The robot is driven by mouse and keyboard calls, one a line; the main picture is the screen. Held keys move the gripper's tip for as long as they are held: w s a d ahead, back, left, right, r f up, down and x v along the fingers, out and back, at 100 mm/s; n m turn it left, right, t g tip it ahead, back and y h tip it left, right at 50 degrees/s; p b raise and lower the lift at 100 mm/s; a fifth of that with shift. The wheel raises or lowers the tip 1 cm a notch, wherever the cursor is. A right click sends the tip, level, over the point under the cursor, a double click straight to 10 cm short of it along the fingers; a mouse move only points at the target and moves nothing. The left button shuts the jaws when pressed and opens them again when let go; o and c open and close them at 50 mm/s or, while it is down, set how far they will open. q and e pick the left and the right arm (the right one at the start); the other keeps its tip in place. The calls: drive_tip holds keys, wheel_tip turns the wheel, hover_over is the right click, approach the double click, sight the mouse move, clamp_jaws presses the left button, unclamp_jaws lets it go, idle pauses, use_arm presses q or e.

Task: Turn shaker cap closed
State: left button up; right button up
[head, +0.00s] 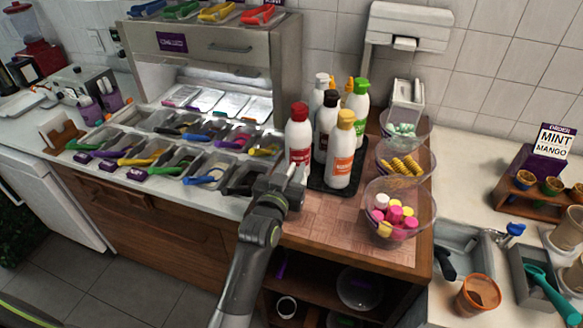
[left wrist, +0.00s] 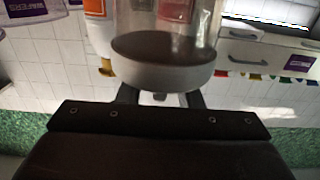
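In the left wrist view, seen upside down, a see-through shaker with brown in it (left wrist: 165,30) and a white cap rim (left wrist: 160,76) fills the middle. My left gripper (left wrist: 162,98) has its fingers apart at the cap; the cap hides their tips, so I cannot tell whether they pinch it. In the head view my left gripper (head: 292,180) is at the front left of the bottle tray, before the red-capped bottle (head: 299,138). A small pale part shows at its tips, and the shaker is not clear there. My right gripper is not in view.
A black tray (head: 320,187) holds several bottles, including an orange-capped one (head: 341,150). Glass bowls, one with pink and yellow sweets (head: 396,214), stand right of it. Topping bins (head: 215,170) lie to the left. The wooden counter front (head: 330,236) is clear.

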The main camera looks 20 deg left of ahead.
use_arm(q)
clamp_jaws()
drive_tip(key=shift+f, duration=0.1)
drive_tip(key=shift+m+h+b, duration=0.4)
drive_tip(key=shift+h+b, duration=0.1)
drive_tip(key=shift+w+f+m+h+b, duration=0.1)
drive_tip(key=shift+m+h+b, duration=0.7)
drive_tip(key=shift+h+b, duration=0.45)
drive_tip(key=m+h+b, duration=0.1)
drive_tip(key=b, duration=0.1)
drive_tip(key=m+g+h+b, duration=0.1)
drive_tip(key=h+b, duration=0.1)
drive_tip(key=b, duration=0.1)
drive_tip(key=shift+f+g+h, duration=0.2)
drive_tip(key=shift+g+h, duration=0.05)
drive_tip(key=shift+g, duration=0.05)
drive_tip(key=shift+r+m+h, duration=0.3)
drive_tip(key=shift+d+r, duration=0.1)
